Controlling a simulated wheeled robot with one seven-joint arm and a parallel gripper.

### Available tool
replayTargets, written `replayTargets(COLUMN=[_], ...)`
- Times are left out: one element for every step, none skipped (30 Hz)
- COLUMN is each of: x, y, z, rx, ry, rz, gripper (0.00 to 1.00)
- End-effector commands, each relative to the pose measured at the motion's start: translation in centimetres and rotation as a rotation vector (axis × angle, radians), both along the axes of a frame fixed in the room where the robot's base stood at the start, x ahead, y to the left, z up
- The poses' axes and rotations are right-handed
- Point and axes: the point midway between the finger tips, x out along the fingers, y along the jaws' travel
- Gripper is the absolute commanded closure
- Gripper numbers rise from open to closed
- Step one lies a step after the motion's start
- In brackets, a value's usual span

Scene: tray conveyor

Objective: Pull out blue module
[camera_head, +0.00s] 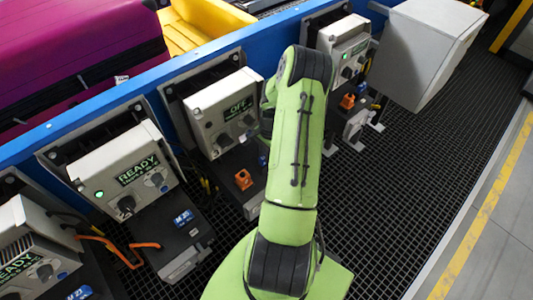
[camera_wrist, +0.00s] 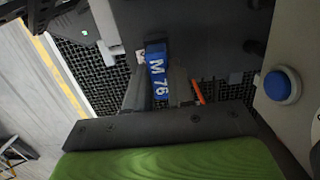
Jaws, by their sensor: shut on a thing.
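A blue block marked M 76 (camera_wrist: 158,75) sits in the middle of the wrist view, against a dark module housing (camera_wrist: 195,30). My gripper (camera_wrist: 158,100) is shut on this blue block, with grey fingers on both sides of it. In the head view my green arm hides the gripper. The arm reaches toward the unit with an OFF display (camera_head: 223,110). Below that display is a black module (camera_head: 243,160) with an orange connector and a bit of blue at its right edge.
A unit reading READY (camera_head: 125,168) stands to the left, with a black module marked M 35 (camera_head: 183,235) below it. Another unit (camera_head: 345,45) and a light grey box (camera_head: 428,50) stand at upper right. A blue button (camera_wrist: 282,86) is close by on the right. The grated floor (camera_head: 405,180) is free at right.

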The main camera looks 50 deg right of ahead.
Motion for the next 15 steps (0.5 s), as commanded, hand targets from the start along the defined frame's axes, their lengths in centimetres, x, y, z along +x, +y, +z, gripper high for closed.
replayTargets(x=[0.0, 0.0, 0.0, 0.0, 0.0, 0.0, 0.0, 0.0, 0.0, 0.0, 0.0, 0.0, 0.0, 0.0, 0.0], y=[0.0, 0.0, 0.0, 0.0, 0.0, 0.0, 0.0, 0.0, 0.0, 0.0, 0.0, 0.0, 0.0, 0.0, 0.0], z=[0.1, 0.1, 0.2, 0.3, 0.5, 0.6, 0.7, 0.9, 1.0, 1.1, 1.2, 1.3, 1.4, 1.5, 1.7], rx=[0.000, 0.000, 0.000, 0.000, 0.000, 0.000, 0.000, 0.000, 0.000, 0.000, 0.000, 0.000, 0.000, 0.000, 0.000], ry=[-0.001, -0.001, -0.001, -0.001, -0.001, -0.001, -0.001, -0.001, -0.001, -0.001, -0.001, -0.001, -0.001, 0.000, 0.000], rz=[0.000, 0.000, 0.000, 0.000, 0.000, 0.001, 0.001, 0.001, 0.001, 0.001, 0.001, 0.001, 0.001, 0.001, 0.001], gripper=[1.00, 1.00, 1.00, 1.00, 1.00, 1.00, 1.00, 1.00, 1.00, 1.00, 1.00, 1.00, 1.00, 1.00, 1.00])
